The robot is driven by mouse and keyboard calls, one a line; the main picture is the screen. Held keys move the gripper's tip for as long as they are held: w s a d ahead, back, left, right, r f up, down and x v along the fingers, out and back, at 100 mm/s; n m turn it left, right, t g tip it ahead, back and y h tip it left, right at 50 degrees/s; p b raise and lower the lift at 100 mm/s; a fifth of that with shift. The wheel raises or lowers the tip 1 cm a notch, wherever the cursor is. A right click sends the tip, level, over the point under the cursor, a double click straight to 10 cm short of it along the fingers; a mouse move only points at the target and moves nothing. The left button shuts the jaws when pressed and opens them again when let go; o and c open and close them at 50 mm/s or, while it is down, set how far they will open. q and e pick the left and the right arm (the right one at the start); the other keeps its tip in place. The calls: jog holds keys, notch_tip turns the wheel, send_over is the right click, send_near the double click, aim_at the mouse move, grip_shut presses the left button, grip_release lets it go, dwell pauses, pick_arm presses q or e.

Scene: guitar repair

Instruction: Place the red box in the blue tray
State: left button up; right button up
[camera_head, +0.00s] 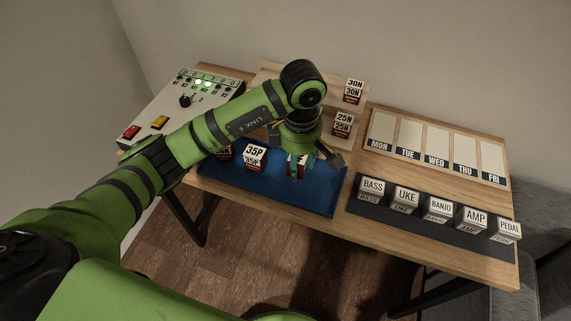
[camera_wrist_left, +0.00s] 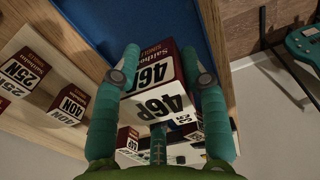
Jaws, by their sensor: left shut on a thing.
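My left gripper (camera_head: 300,164) hangs over the blue tray (camera_head: 318,197), which lies flat at the table's front edge. In the left wrist view its teal fingers (camera_wrist_left: 163,82) are shut on a dark red and white box marked 46P (camera_wrist_left: 155,72). The blue tray shows beyond that box (camera_wrist_left: 150,25); I cannot tell whether the box touches it. In the head view the gripper and arm largely hide the held box. A similar 35P box (camera_head: 254,157) stands on the tray's left part, with another half hidden beside it. My right gripper is out of view.
A wooden shelf behind the tray bears a 30N box (camera_head: 353,91) and a 25N box (camera_head: 343,124). A 40N box (camera_wrist_left: 69,106) shows in the left wrist view. At right are a day-labelled tray (camera_head: 436,146) and a dark rack (camera_head: 430,226) of labelled blocks. A switch panel (camera_head: 178,105) is at left.

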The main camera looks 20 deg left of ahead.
aim_at(288, 169)
pick_arm(q)
jog(key=shift+w+a+f, duration=0.35)
jog(key=shift+a, duration=0.25)
jog(key=shift+w+a+f, duration=0.3)
jog(key=shift+a+f, duration=0.05)
jog(key=shift+a, duration=0.2)
jog(key=shift+w+a+f+p, duration=0.15)
jog(key=shift+a+f+p, duration=0.05)
jog(key=shift+p, duration=0.1)
jog(key=shift+f, duration=0.3)
notch_tip(288, 169, down, 3)
jog(key=shift+f+p, duration=0.15)
jog(key=shift+p, duration=0.5)
jog(key=shift+f, duration=0.15)
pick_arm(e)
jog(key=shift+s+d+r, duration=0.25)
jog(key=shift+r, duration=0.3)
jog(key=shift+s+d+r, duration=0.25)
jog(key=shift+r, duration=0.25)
pick_arm(q)
jog(key=shift+f, duration=0.1)
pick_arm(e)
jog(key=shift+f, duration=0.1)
pick_arm(q)
jog(key=shift+w+f+b, duration=0.1)
jog(key=shift+f+b, duration=0.05)
jog(key=shift+b, duration=0.15)
jog(key=o, duration=1.2)
jog(key=shift+o, duration=0.2)
